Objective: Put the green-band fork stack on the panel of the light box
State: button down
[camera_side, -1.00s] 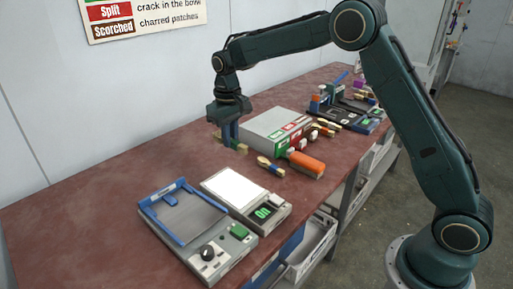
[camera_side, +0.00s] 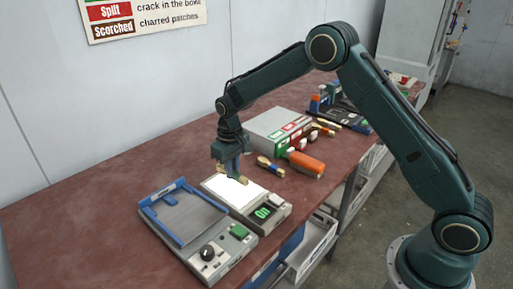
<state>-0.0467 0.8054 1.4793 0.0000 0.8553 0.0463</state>
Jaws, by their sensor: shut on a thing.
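My gripper (camera_side: 233,174) is shut on a small pale wooden bundle, the fork stack (camera_side: 243,182). The fingers cover its middle, and its band colour is hard to make out at this size. The light box (camera_side: 271,199) is a grey unit with a bright white panel (camera_side: 226,191) and a green lit display.
A grey unit with a blue frame, black knob and green button (camera_side: 187,216) stands left of the light box. Behind is a grey box with coloured labels (camera_side: 276,127). The left table is clear.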

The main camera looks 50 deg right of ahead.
jog(key=shift+f, duration=1.8)
jog(key=shift+f, duration=0.15)
jog(key=c, duration=1.4)
grip_release()
jog(key=shift+c, duration=0.2)
notch_tip(320, 180, up, 12)
jog(key=shift+f, duration=0.15)
jog(key=shift+r, duration=0.3)
